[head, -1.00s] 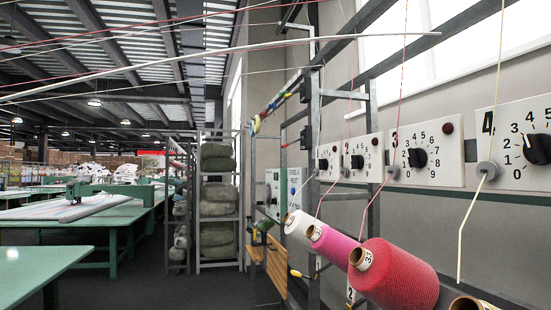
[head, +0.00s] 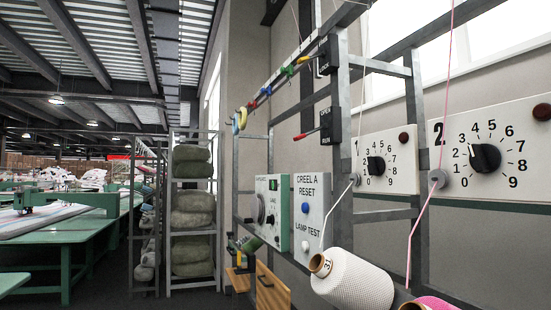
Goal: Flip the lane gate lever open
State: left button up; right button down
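A black switch box (head: 331,123) is fixed to the grey metal upright in the middle right of the head view. A thin lever with a red grip (head: 305,135) sticks out from it to the left, tilted slightly down. A second black box (head: 328,55) sits higher on the same upright, with a small part sticking out at its left. I cannot tell from the view which box works the lane gate. Neither of my grippers shows.
A white panel marked CREEL A RESET (head: 312,215) and a green-edged dial panel (head: 271,210) hang below. Yarn cones, such as a white one (head: 355,283), stand out at the lower right. Numbered dial panels (head: 387,163) line the wall. Shelves with bales (head: 193,210) stand behind.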

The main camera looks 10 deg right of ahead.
aim_at(323, 126)
jog(key=i+u, duration=0.1)
jog(key=i, duration=0.85)
